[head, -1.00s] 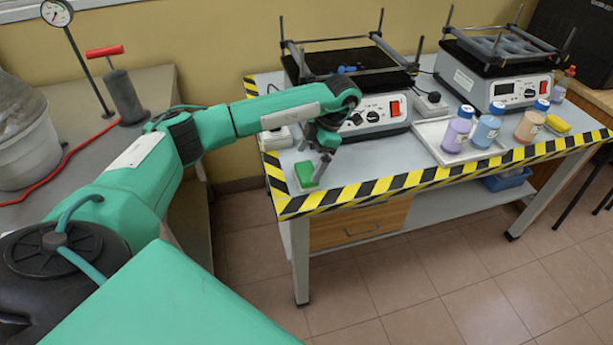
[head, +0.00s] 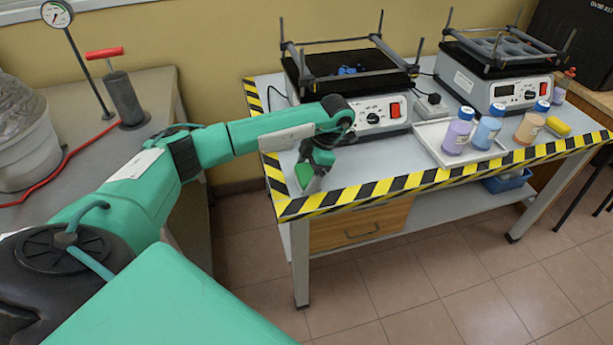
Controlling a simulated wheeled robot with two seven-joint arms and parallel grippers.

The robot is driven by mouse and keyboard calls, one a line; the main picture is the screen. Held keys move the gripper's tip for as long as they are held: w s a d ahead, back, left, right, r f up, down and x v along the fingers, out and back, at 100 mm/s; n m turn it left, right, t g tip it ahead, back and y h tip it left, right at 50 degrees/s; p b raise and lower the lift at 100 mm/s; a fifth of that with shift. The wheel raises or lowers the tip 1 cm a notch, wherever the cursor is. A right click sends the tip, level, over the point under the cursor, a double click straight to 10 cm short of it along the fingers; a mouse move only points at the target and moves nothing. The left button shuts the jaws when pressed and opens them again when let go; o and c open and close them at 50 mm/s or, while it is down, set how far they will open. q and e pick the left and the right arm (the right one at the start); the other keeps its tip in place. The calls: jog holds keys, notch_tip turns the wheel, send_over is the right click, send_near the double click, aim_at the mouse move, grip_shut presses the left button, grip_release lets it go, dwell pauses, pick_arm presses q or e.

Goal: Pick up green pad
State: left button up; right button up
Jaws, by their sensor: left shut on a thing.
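The green pad (head: 304,175) is at the near left corner of the lab table (head: 392,163), just inside the striped edge. My left gripper (head: 311,180) is at the pad, shut on it, and its fingers hide part of it. The pad looks tilted. I cannot tell whether it is clear of the tabletop. My right gripper is not in view.
A shaker (head: 372,107) stands just behind my left gripper, with a second one (head: 497,82) further right. Several bottles, such as a purple one (head: 459,130), stand on and by a white tray (head: 432,138). A yellow pad (head: 558,126) lies at the right.

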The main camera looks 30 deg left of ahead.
aim_at(306, 171)
pick_arm(q)
jog(key=shift+r, duration=0.1)
jog(key=shift+r, duration=0.3)
notch_tip(306, 171, up, 8)
jog(key=shift+w+a+r+p, duration=0.1)
jog(key=shift+p, duration=0.85)
notch_tip(306, 171, up, 11)
jog(key=p, duration=0.2)
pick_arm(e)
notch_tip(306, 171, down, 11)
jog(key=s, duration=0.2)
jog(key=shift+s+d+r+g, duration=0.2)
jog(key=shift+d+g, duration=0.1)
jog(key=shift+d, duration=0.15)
